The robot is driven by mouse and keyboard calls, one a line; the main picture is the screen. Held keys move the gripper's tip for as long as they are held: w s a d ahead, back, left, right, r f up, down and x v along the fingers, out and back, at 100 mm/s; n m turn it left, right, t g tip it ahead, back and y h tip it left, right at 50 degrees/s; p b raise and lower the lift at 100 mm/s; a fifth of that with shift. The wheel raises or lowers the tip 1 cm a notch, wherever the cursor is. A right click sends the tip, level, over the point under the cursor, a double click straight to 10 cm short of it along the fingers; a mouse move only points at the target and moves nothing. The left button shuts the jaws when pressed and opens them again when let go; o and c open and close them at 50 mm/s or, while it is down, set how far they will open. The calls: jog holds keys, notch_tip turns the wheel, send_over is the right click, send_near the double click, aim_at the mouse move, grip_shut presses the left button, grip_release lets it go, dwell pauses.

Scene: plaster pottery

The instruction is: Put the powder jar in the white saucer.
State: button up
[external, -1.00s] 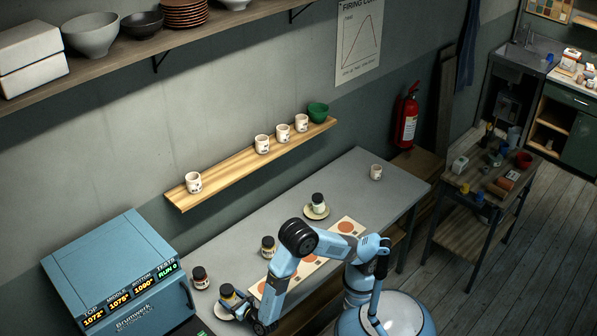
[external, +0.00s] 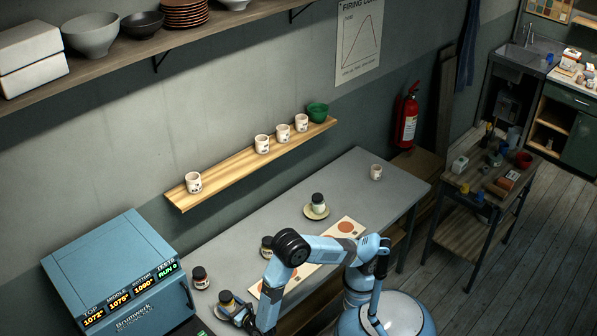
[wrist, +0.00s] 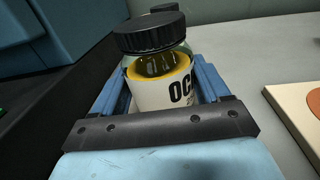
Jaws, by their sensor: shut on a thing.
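A powder jar with a black lid, yellow contents and a white label reading "OC" (wrist: 165,75) is between the blue fingers of my gripper (wrist: 160,92), upright or nearly so. In the external view the jar (external: 226,298) and my gripper (external: 232,310) are at the near left of the grey table. The white saucer (external: 217,313) shows as a pale edge low at the jar's left, mostly hidden by the jar and gripper. I cannot tell whether the jar touches it.
Another dark-lidded jar (external: 200,277) stands just behind. A further jar (external: 266,246) is partly hidden by my arm. A cream saucer (external: 307,213) holds a jar (external: 318,201). A blue kiln (external: 125,270) is at left, and a board with round tiles (external: 334,238) lies on the table.

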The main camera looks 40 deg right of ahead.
jog(key=o, duration=1.4)
jog(key=shift+r, duration=0.25)
jog(key=s, duration=0.8)
jog(key=s+d, duration=0.1)
jog(key=s, duration=0.3)
